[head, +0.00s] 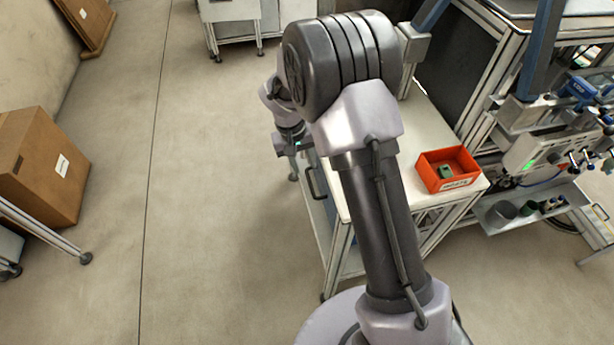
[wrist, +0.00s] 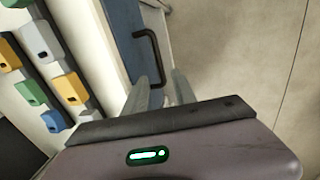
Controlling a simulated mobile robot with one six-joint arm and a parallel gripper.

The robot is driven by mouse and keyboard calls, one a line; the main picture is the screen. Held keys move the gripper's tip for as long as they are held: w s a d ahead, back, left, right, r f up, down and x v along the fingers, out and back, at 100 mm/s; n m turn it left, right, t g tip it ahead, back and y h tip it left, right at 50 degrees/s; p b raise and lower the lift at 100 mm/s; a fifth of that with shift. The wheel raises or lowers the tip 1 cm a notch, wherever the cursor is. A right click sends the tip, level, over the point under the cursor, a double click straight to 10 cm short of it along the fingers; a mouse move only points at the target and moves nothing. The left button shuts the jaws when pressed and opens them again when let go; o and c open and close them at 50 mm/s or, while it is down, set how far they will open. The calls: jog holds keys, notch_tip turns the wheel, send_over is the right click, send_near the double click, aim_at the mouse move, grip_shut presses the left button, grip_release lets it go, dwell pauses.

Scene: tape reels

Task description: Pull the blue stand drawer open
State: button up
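The blue drawer front (wrist: 124,32) shows in the wrist view at the upper middle, beside the white top of the stand. Its black bar handle (wrist: 155,52) stands out from the blue face. My gripper (wrist: 161,82) has its two pale fingers apart, with a gap between them and nothing held. The fingertips are just below the handle in the picture; I cannot tell whether they touch it. In the head view my gripper (head: 292,160) hangs beside the stand's left edge, partly hidden by my arm. A dark handle (head: 312,183) shows on the stand's side below it.
An orange bin (head: 447,168) with a small green item stands on the white worktop (head: 428,118). Several coloured blocks (wrist: 67,87) lie left in the wrist view. A cardboard box (head: 42,165) stands far left. The floor (head: 205,200) between is clear.

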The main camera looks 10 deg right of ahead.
aim_at(309, 179)
jog(key=f, duration=0.3)
jog(key=d+f+b, duration=0.1)
jog(key=f, duration=0.2)
jog(key=shift+d, duration=0.1)
grip_shut()
dwell(1.1)
